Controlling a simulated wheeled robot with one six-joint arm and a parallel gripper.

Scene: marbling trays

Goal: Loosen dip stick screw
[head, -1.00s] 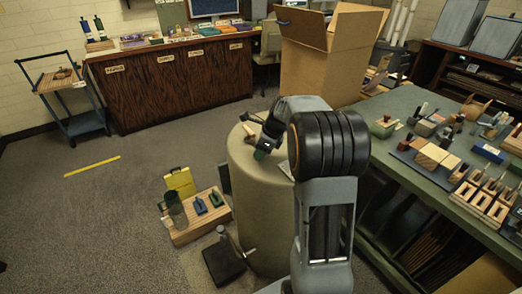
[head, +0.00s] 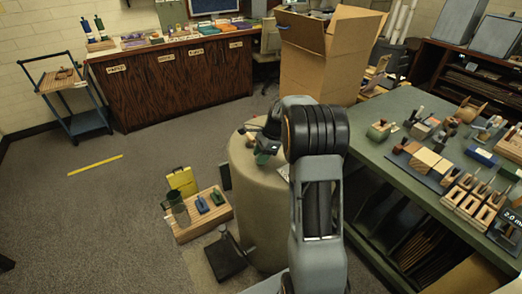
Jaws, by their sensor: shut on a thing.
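My gripper (head: 263,150) is at the top of a beige, drum-shaped stand (head: 256,200), left of my arm. It is shut on a small dark green part (head: 264,158) at its fingertips. The part is tiny here, and my gripper and arm cover some of it. I cannot make out a separate dip stick or screw thread, nor tell whether the green part is that screw. A small pale piece (head: 243,130) shows beside the gripper on the drum top.
A green worktable (head: 400,170) with wooden blocks and tools stands close on the right. A cardboard box (head: 325,60) is behind. A wooden tray (head: 205,222) with bottles and a black-based stand (head: 230,262) are on the floor beside the drum.

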